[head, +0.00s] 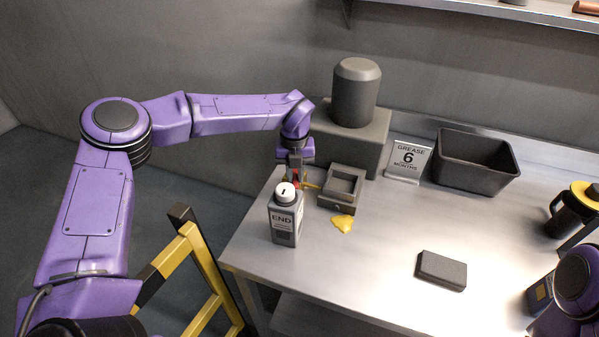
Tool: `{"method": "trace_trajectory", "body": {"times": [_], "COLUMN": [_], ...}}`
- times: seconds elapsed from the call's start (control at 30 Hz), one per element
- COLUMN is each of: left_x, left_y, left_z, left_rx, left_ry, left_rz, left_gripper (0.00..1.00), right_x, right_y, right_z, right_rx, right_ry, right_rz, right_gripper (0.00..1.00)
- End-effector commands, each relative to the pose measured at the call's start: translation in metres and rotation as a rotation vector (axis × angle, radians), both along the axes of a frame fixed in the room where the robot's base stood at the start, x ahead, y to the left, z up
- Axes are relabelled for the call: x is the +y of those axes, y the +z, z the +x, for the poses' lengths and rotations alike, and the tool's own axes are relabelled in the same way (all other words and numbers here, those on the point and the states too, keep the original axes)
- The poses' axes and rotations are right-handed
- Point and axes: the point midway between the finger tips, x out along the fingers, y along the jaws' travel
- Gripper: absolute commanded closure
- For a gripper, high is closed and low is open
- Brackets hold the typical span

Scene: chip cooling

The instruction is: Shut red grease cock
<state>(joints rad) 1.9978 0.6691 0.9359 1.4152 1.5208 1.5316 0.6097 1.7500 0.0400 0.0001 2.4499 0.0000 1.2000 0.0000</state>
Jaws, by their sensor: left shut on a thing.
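The red grease cock (297,184) shows as a small patch of red behind the END bottle, at the left end of a thin brass-coloured pipe (312,186). The pipe meets a grey square block (340,197) with a recess in its top. My left gripper (295,178) points down at the cock and is shut on it. The bottle hides part of the cock and the fingertips, so I cannot tell how the handle is turned. A yellow grease blob (342,223) lies on the bench in front of the block. My right gripper does not show.
A grey bottle marked END (286,218) stands close in front of my left gripper. A grey cylinder on a box (356,92), a grease sign (408,160) and a black bin (475,165) stand behind. A dark slab (441,270) lies on the otherwise clear bench middle (385,240).

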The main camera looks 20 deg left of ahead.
Motion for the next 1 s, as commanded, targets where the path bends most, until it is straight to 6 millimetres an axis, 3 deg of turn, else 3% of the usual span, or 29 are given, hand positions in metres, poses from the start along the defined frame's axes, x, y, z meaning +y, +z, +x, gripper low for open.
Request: {"method": "trace_trajectory", "body": {"times": [0.5,1.0], "left_x": [0.015,0.018], "left_y": [-0.002,-0.003], "left_z": [-0.006,-0.006], "left_rx": [0.007,0.006], "left_ry": [-0.349,-0.428], "left_rz": [0.000,0.001], "left_gripper": [1.00,1.00], "right_x": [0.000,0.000], "right_y": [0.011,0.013], "right_z": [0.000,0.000], "right_rx": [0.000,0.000], "right_ry": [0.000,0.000], "right_rz": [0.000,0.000], "right_gripper": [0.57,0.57]}}
